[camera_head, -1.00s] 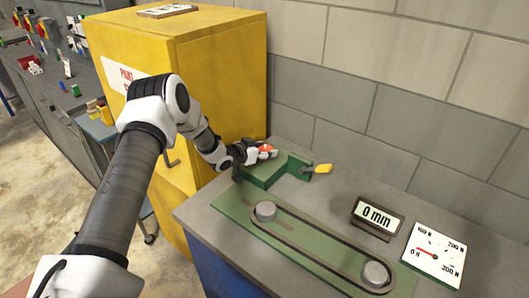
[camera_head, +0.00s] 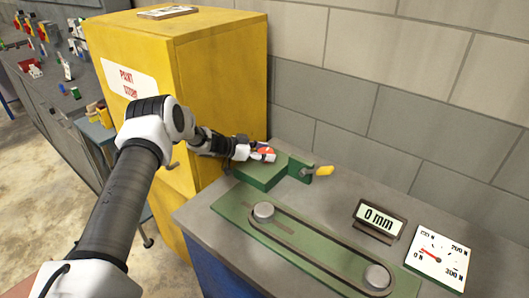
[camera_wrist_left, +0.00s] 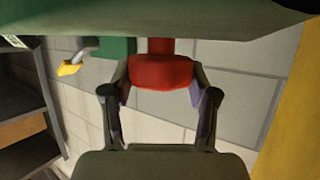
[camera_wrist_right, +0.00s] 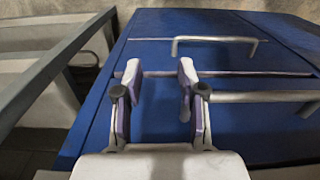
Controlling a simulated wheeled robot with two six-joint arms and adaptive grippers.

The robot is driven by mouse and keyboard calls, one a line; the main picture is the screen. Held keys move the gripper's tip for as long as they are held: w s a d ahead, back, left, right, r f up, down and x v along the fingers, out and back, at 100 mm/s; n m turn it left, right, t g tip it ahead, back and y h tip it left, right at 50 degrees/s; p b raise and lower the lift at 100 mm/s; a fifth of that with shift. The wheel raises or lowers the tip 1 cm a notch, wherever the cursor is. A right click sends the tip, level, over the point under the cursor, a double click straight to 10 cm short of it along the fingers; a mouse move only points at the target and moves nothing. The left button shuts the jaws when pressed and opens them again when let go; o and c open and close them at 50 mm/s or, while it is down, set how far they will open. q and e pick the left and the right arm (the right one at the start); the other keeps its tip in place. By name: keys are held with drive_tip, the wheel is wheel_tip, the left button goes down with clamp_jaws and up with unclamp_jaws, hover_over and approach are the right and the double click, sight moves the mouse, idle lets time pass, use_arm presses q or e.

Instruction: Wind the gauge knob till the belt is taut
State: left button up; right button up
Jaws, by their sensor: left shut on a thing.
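A red knob (camera_head: 266,151) sits at the left end of a green block (camera_head: 262,174) on the bench. My left gripper (camera_head: 255,152) is shut on it; the left wrist view shows the red knob (camera_wrist_left: 160,72) between the two fingers. A dark belt (camera_head: 320,262) runs around two grey pulleys (camera_head: 263,211) (camera_head: 377,277) on a green plate (camera_head: 237,214). Its slack is hard to judge. The white gauge (camera_head: 438,258) has a red needle near 0 N. The display (camera_head: 379,219) reads 0 mm. My right gripper (camera_wrist_right: 158,80) is open and empty.
A yellow-handled lever (camera_head: 323,171) stands at the block's right end. A yellow cabinet (camera_head: 190,70) stands close behind my left arm. A block wall (camera_head: 430,100) backs the bench. The right wrist view faces a blue drawer front (camera_wrist_right: 235,60) with metal handles (camera_wrist_right: 215,40).

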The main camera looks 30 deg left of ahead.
sight(267, 151)
use_arm(q)
drive_tip(key=shift+d+f, duration=0.1)
drive_tip(key=o, duration=0.9)
drive_tip(key=shift+o, duration=1.4)
drive_tip(key=shift+w, duration=0.1)
drive_tip(key=shift+w+d, duration=0.1)
drive_tip(key=shift+r, duration=0.2)
wheel_tip(267, 151, up, 9)
drive_tip(key=shift+r, duration=0.2)
